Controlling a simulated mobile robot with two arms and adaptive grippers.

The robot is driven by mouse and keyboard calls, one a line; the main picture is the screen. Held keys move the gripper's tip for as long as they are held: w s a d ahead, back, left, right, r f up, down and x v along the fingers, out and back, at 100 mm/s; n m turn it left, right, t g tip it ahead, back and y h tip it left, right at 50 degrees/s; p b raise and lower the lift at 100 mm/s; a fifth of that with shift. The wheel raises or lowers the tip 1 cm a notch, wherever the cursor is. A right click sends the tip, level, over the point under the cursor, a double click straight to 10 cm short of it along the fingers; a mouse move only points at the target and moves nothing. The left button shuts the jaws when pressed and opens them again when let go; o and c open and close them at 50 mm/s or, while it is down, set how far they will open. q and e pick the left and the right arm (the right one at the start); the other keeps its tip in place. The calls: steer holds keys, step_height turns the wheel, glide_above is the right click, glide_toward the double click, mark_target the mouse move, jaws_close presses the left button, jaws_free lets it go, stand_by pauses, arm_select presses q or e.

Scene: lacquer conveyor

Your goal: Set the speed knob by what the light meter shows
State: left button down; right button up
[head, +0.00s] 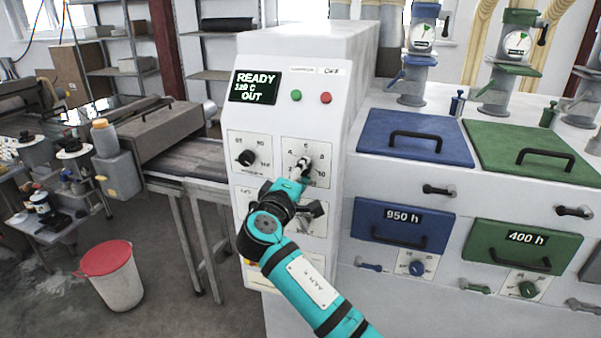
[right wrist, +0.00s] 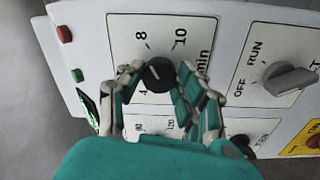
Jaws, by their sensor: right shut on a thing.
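The speed knob (right wrist: 159,74) is a round black knob on a white dial plate (right wrist: 131,29) with numbers and "min" in the right wrist view. My right gripper (right wrist: 156,78) has its two fingers on either side of it, shut on it. The knob's white mark points left, between the 4 and the 8. In the head view my right gripper (head: 303,165) covers most of the knob. A display (head: 254,87) reads "READY 120 C OUT". Round dial gauges with needles, one on the blue unit (head: 421,33) and one on the green unit (head: 516,40), are too small to read. My left gripper is out of view.
Another black knob (head: 246,158) sits left of the speed dial. A grey RUN/OFF switch (right wrist: 289,80) is close to my right gripper. Green (head: 296,96) and red (head: 326,98) buttons are above. Blue (head: 404,222) and green (head: 525,247) drawers stand at right, a conveyor (head: 185,160) at left.

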steer(key=o, duration=1.1)
steer(key=shift+w, duration=0.1)
steer(key=shift+o, duration=0.2)
steer(key=v, duration=0.7)
steer(key=shift+s, duration=0.3)
steer(key=shift+f, duration=0.1)
